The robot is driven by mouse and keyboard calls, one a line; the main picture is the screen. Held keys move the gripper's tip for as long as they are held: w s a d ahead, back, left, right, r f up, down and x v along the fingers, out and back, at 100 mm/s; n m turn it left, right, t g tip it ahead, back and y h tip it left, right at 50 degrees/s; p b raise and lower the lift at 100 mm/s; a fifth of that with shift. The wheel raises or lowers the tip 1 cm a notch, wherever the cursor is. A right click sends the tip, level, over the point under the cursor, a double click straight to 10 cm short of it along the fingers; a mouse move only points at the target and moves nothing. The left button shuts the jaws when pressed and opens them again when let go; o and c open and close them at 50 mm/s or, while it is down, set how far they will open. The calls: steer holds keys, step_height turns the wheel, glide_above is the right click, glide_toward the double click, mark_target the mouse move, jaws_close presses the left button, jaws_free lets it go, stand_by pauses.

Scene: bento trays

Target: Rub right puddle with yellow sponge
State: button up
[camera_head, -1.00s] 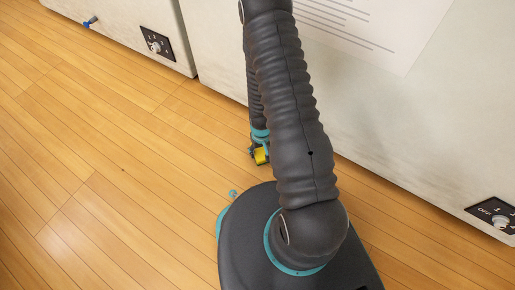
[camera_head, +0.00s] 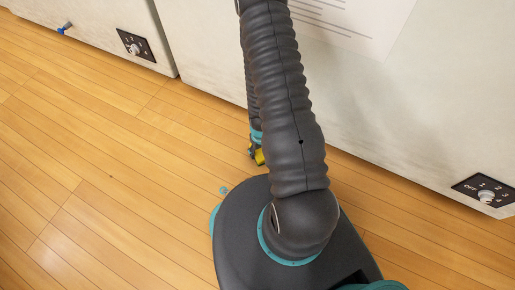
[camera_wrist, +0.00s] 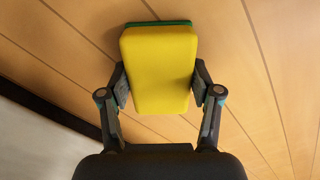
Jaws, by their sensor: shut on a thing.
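The yellow sponge (camera_wrist: 158,70) has a green layer on its far side. In the wrist view my gripper (camera_wrist: 160,90) is shut on it, one finger on each side. The head view shows a small part of the yellow sponge (camera_head: 259,157) at my gripper (camera_head: 254,150), low near the foot of the white wall and partly hidden by my arm. No puddle can be made out in either view. In the wrist view, the floor past the sponge looks bare.
The wooden floor (camera_head: 110,150) is clear to the left. White boxy units line the back, with a dial panel (camera_head: 135,47) at left and another dial panel (camera_head: 486,194) at right. A blue tap-like part (camera_head: 65,28) sticks out at far left.

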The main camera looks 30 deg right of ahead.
mark_target(236, 139)
steer(key=shift+w+d, duration=0.5)
steer(key=shift+d, duration=0.35)
steer(key=shift+w+a+r+p, duration=0.1)
steer(key=shift+w+a+p, duration=0.05)
steer(key=shift+w+a, duration=0.55)
steer(key=shift+w+a+r+p, duration=0.15)
steer(key=shift+w+a, duration=0.4)
steer(key=shift+w, duration=0.4)
steer(key=shift+w+a+f+p, duration=0.1)
steer(key=shift+w+a+p, duration=0.05)
steer(key=shift+w+a, duration=0.55)
steer(key=shift+w+a+p, duration=0.4)
steer(key=shift+w+p, duration=0.3)
steer(key=shift+w, duration=0.05)
steer(key=shift+w+a+p, duration=0.1)
steer(key=shift+w+p, duration=0.1)
steer(key=shift+p, duration=0.3)
steer(key=w+a+p, duration=0.1)
steer(key=p, duration=0.1)
steer(key=shift+w+p, duration=0.2)
steer(key=shift+p, duration=0.15)
steer(key=p, duration=0.1)
steer(key=w+a+p, duration=0.1)
steer(key=p, duration=0.1)
steer(key=shift+w+f+p, duration=0.1)
steer(key=shift+f+p, duration=0.1)
steer(key=shift+p, duration=0.1)
steer(key=shift+w+f, duration=0.1)
